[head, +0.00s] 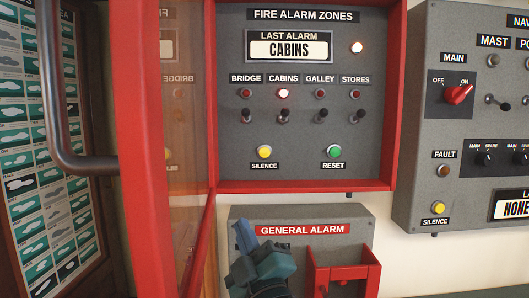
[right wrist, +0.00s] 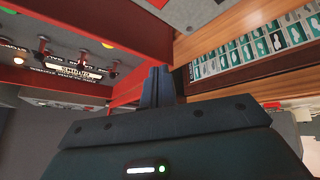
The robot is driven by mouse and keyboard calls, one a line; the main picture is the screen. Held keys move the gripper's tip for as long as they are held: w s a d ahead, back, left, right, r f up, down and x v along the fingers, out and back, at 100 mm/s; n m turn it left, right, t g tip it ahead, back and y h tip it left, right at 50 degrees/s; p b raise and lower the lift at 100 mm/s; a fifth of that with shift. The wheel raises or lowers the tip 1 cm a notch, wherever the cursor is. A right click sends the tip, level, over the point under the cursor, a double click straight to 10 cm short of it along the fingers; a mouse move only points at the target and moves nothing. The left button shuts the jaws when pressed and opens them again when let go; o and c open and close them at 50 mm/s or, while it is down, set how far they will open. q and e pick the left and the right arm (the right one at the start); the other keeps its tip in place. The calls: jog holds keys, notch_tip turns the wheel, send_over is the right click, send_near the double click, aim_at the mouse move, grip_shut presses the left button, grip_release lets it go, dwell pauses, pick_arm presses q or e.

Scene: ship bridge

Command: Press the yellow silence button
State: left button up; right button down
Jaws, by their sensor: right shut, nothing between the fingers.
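The yellow silence button (head: 264,151) sits at the lower left of the grey fire alarm panel (head: 300,125), above its SILENCE label. A second yellow silence button (head: 438,208) is on the grey panel at the right. My right gripper (head: 244,234) is below the fire alarm panel, in front of the general alarm box, with its fingers pointing up. It is apart from both buttons in the picture. In the right wrist view its fingers (right wrist: 158,86) are together and empty. My left gripper is not in view.
A red frame (head: 398,100) surrounds the fire alarm panel, and its clear door (head: 180,120) stands open at the left. A green reset button (head: 335,151) is right of the yellow one. The CABINS lamp (head: 283,93) is lit. A red holder (head: 343,270) juts out at the bottom.

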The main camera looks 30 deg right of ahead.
aim_at(265, 152)
jog(key=s+d+r+t+h, duration=0.1)
jog(key=s+r+h, duration=0.1)
jog(key=r, duration=0.3)
jog(key=s+d+r+t+h, duration=0.1)
jog(key=s+r+h, duration=0.1)
jog(key=r, duration=0.4)
jog(key=shift+d+r+m+h, duration=0.25)
jog(key=shift+m+h, duration=0.15)
jog(key=shift+h, duration=0.2)
jog(key=shift+w, duration=0.1)
jog(key=shift+w+d+b, duration=0.25)
jog(key=shift+w+d, duration=0.5)
jog(key=shift+w, duration=0.5)
jog(key=shift+w+d+b, duration=0.2)
jog(key=shift+w+d, duration=0.6)
jog(key=shift+w, duration=0.4)
jog(key=shift+w+d+b, duration=0.25)
jog(key=shift+w+d, duration=0.5)
jog(key=shift+w, duration=0.5)
jog(key=shift+w+d, duration=0.15)
jog(key=shift+w, duration=0.15)
jog(key=shift+w+d, duration=0.15)
